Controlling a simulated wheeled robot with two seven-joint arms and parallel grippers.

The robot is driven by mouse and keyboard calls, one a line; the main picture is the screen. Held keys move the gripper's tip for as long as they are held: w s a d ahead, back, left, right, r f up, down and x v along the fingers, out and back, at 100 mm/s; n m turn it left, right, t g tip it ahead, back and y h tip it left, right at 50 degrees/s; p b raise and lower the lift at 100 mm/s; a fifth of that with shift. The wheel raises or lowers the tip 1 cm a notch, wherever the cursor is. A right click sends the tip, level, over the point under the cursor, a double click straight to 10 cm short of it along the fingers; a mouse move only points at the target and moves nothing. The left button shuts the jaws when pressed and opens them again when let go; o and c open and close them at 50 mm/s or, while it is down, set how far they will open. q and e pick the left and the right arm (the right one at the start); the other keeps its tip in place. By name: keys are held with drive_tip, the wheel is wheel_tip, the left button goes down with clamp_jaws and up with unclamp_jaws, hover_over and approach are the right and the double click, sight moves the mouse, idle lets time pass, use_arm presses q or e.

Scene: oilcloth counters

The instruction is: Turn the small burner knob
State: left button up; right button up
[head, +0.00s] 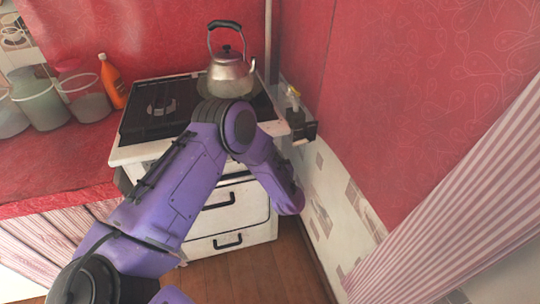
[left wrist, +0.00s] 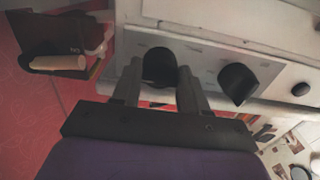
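The stove (head: 133,153) has a white body and a black top. In the left wrist view its grey control panel (left wrist: 205,62) carries a black knob (left wrist: 160,66), a second black knob (left wrist: 237,86) to the right and a small round black one (left wrist: 300,89) further right. I cannot tell which is the small burner knob. My left gripper (left wrist: 160,88) has its two fingers apart, one on each side of the first knob; I see no clear contact. In the head view my purple arm hides that gripper and the knobs. My right gripper is not in view.
A metal kettle (head: 230,72) stands at the back right of the stove. A small dark shelf with a bottle (head: 293,98) is on the wall to the right. An orange bottle (head: 112,81) and clear containers (head: 85,98) stand on the red counter (head: 45,160) at left.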

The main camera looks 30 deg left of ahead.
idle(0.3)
use_arm(q)
drive_tip(key=n+b, duration=0.7)
drive_tip(key=n, duration=1)
drive_tip(key=shift+n, duration=0.4)
idle(0.4)
drive_tip(key=o, duration=1)
drive_tip(key=shift+r, duration=0.1)
drive_tip(key=shift+o, duration=0.2)
drive_tip(key=shift+w, duration=0.1)
drive_tip(key=b+v, duration=0.1)
drive_tip(key=v, duration=0.9)
drive_tip(key=shift+s+d, duration=0.25)
